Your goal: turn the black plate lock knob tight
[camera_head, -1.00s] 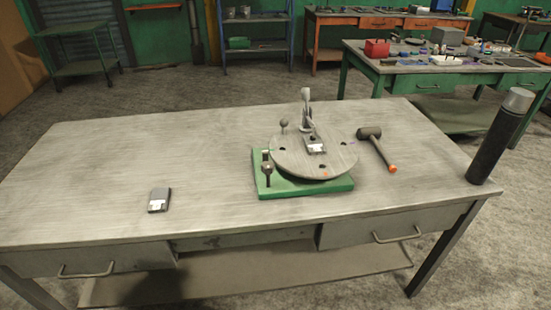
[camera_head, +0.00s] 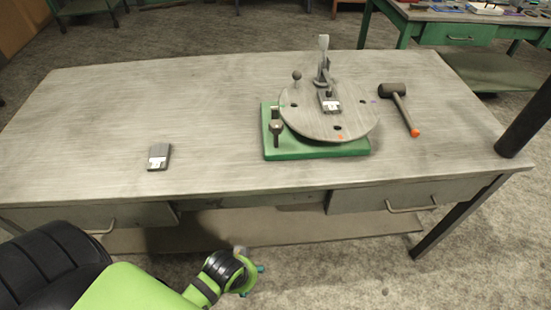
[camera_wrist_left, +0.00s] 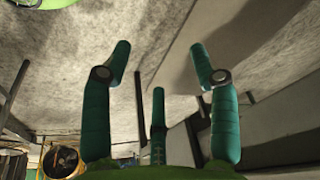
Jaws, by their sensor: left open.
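A round grey plate (camera_head: 310,112) sits on a green base (camera_head: 318,149) right of the table's middle. A dark knob (camera_head: 276,127) on a short post stands at the base's front left, beside the plate. A ball-ended handle (camera_head: 297,76) rises at the plate's back left; I cannot tell for sure which is the lock knob. My left gripper (camera_head: 247,274) is low in front of the table, well below and apart from the knob. In the left wrist view its green fingers (camera_wrist_left: 161,62) are spread with nothing between them. My right gripper is not in view.
An upright clamp lever (camera_head: 323,60) and a small grey block (camera_head: 329,101) are on the plate. A mallet (camera_head: 399,106) lies to its right, a dark cylinder (camera_head: 527,122) stands at the right edge. A small grey box (camera_head: 159,157) lies left.

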